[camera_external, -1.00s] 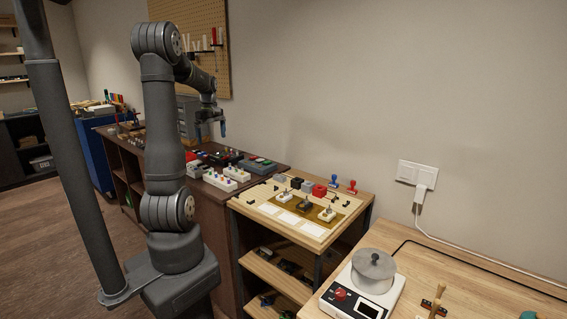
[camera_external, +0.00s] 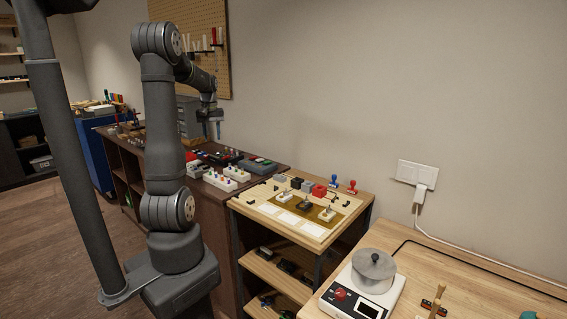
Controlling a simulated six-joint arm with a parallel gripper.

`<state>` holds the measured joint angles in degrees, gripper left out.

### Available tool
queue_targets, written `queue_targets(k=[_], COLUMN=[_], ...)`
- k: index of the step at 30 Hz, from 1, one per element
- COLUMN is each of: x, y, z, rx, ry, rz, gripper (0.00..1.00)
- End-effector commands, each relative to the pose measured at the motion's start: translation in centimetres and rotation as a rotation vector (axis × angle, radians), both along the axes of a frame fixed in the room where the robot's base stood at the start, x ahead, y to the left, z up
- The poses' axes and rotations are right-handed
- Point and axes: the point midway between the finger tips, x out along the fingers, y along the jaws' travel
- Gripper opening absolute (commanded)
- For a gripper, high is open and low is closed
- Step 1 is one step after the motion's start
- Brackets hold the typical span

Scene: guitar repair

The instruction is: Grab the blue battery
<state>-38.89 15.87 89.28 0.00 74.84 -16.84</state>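I cannot make out a blue battery for certain; the items on the benches are small in this view. My gripper (camera_external: 212,129) hangs fingers-down above the dark brown bench (camera_external: 222,212), in front of the wall. It is small and dark here. Its fingertips look a short way apart, but whether anything is between them is too small to tell.
Small boxes with coloured knobs (camera_external: 220,180) and a grey-green case (camera_external: 257,165) crowd the brown bench. A light wooden stand (camera_external: 250,209) holds small blocks, a red box (camera_external: 319,190), and blue (camera_external: 334,181) and red stamp-like items (camera_external: 352,186). A pot (camera_external: 373,265) sits at front right.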

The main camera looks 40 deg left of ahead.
Motion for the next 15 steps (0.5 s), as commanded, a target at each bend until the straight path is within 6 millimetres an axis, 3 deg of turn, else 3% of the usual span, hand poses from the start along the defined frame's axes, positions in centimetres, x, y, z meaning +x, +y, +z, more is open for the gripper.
queue_targets(k=[15], x=[0.32], y=[-0.06], z=[0.40], rx=[0.000], ry=[0.000], rz=[-1.079], gripper=[0.38])
